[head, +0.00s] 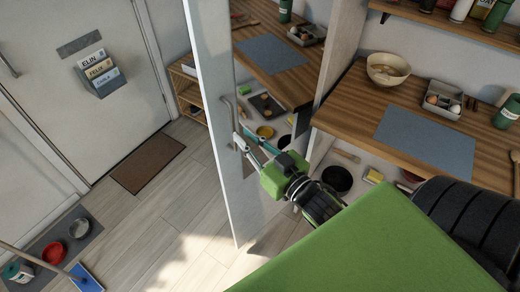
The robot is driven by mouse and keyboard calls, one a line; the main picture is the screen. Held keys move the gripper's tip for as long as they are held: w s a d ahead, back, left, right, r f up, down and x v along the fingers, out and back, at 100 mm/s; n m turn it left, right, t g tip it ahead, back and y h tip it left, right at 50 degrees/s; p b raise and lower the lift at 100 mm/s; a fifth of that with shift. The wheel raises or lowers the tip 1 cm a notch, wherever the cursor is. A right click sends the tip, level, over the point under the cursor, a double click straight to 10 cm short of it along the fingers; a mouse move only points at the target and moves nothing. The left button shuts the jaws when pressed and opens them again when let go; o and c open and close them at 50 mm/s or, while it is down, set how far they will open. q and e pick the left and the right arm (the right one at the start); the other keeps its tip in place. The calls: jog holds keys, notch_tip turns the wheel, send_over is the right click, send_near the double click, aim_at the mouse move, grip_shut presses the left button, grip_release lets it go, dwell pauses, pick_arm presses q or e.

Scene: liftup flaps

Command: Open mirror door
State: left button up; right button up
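The mirror door (222,150) is a tall panel in the middle of the head view. Its pale edge faces left, and its mirror surface shows a reflected counter. A thin vertical bar handle (228,109) sits near that edge. My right gripper (242,140), with a green body, reaches in from the lower right, its fingertips at the lower part of the handle. Whether the fingers are closed around the bar or just beside it cannot be told. How far the door stands open is unclear. My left gripper is out of view.
A wooden counter (340,107) at the right bears a blue-grey mat (426,139), a bowl (388,70) and an egg box (443,100). A white entry door (75,130), a brown doormat (148,163) and pet bowls (54,253) are at left. Floor left of the mirror door is mostly clear.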

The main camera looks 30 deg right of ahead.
jog(key=shift+s+d, duration=0.15)
jog(key=shift+s, duration=1.3)
jog(key=shift+s+d, duration=0.15)
jog(key=shift+s, duration=1.3)
